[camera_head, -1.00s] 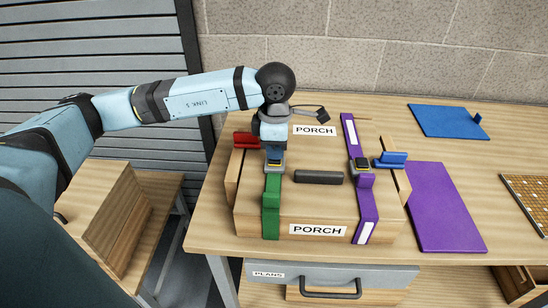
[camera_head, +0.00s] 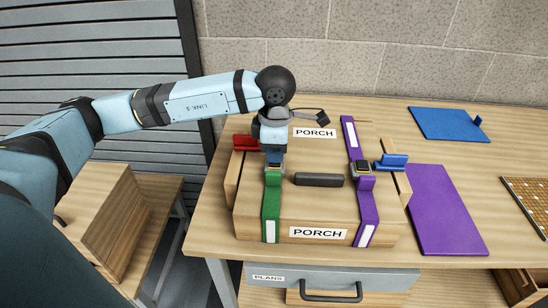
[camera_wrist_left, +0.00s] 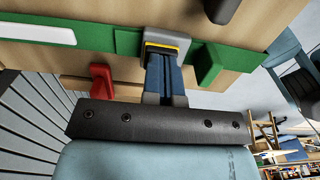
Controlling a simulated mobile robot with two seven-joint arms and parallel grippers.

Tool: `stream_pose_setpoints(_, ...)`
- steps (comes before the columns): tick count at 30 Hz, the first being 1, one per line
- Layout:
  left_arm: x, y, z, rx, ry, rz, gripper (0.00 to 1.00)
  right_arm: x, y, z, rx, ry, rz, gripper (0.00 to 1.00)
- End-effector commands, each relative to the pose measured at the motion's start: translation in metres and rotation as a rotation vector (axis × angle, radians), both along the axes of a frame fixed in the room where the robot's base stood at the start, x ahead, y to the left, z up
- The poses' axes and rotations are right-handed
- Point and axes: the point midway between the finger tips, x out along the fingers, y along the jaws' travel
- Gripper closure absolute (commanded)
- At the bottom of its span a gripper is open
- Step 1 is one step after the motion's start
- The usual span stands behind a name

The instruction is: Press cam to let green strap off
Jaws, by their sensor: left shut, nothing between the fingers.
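A green strap (camera_head: 271,207) runs over the left side of a wooden case labelled PORCH (camera_head: 300,215); it also crosses the left wrist view (camera_wrist_left: 120,42). Its cam buckle (camera_wrist_left: 165,44), grey with a yellow edge, sits on top of the case. My left gripper (camera_head: 274,160) points down onto this buckle, fingers shut with nothing between them. In the left wrist view the fingertips (camera_wrist_left: 162,60) meet or nearly meet the cam and partly hide it. A green tab (camera_wrist_left: 210,64) stands beside the buckle. My right gripper is not in view.
A purple strap (camera_head: 352,135) with its own buckle (camera_head: 362,168) crosses the case's right side. A dark handle (camera_head: 319,180) lies between the straps. Red (camera_head: 245,142) and blue (camera_head: 392,161) brackets stand at the sides. Purple (camera_head: 447,210) and blue (camera_head: 448,122) panels lie right.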

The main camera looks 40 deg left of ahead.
Motion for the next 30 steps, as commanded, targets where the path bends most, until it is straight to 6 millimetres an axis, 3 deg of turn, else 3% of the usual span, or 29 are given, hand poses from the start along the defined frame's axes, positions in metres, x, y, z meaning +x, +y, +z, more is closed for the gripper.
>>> stream_pose_setpoints(24, 0.000, 0.000, 0.069, -0.001, -0.003, 0.000, 1.00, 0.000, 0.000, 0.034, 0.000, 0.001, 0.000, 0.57)
stream_pose_setpoints(30, 0.000, 0.000, 0.074, 0.001, -0.001, 0.000, 1.00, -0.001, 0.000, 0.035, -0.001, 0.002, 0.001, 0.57)
